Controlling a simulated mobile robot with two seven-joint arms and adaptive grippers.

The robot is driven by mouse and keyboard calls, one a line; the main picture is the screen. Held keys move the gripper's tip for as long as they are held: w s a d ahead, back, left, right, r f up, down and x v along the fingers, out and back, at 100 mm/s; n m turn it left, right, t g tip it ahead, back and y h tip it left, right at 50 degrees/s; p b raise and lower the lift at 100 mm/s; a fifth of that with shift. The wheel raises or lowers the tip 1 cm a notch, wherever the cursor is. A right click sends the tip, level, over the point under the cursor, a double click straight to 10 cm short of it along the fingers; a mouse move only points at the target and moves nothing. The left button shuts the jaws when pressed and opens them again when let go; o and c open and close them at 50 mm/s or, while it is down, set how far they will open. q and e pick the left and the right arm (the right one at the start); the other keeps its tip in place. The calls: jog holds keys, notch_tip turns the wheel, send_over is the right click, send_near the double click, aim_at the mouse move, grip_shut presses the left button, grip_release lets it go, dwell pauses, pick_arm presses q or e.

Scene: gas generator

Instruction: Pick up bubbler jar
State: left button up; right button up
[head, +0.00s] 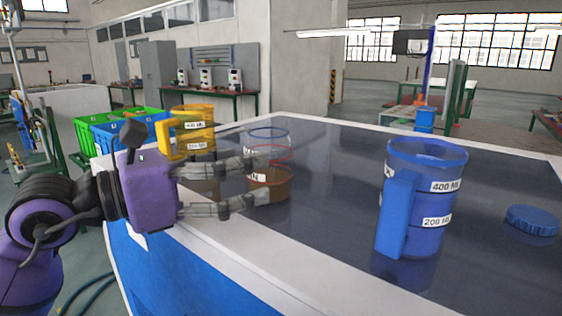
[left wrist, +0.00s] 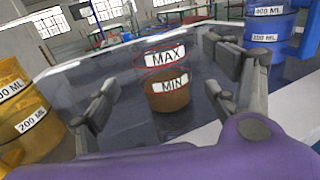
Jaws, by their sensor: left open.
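The bubbler jar (head: 271,186) is a clear jar with brown contents, a red ring and a blue rim, standing upright on the dark tabletop (head: 330,165). In the left wrist view the jar (left wrist: 170,92) carries MAX and MIN labels and stands ahead, between my fingers. My left gripper (head: 262,178) is open, reaching in from the left. In the head view its fingers overlap the jar's front and hide part of it. I cannot tell whether they touch it. The left wrist view shows the fingers (left wrist: 165,92) spread either side of the jar. My right gripper is not in view.
A yellow measuring jug (head: 197,130) stands close by on the left. A large blue jug (head: 428,205) marked 400 ML and 200 ML stands to the right. A blue cap (head: 532,220) lies at the far right. Green and blue crates (head: 105,130) are beyond the table's left edge.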

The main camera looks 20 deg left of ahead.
aim_at(272, 155)
pick_arm(q)
jog(key=shift+r+p+x, duration=0.15)
jog(key=shift+p+x, duration=0.2)
jog(key=shift+x, duration=1.2)
jog(key=shift+r+p+x, duration=0.15)
jog(key=shift+p+x, duration=0.2)
jog(key=shift+x, duration=1.2)
jog(key=shift+s, duration=0.1)
jog(key=shift+c, duration=0.5)
jog(key=c, duration=1.5)
jog(key=shift+o, duration=0.2)
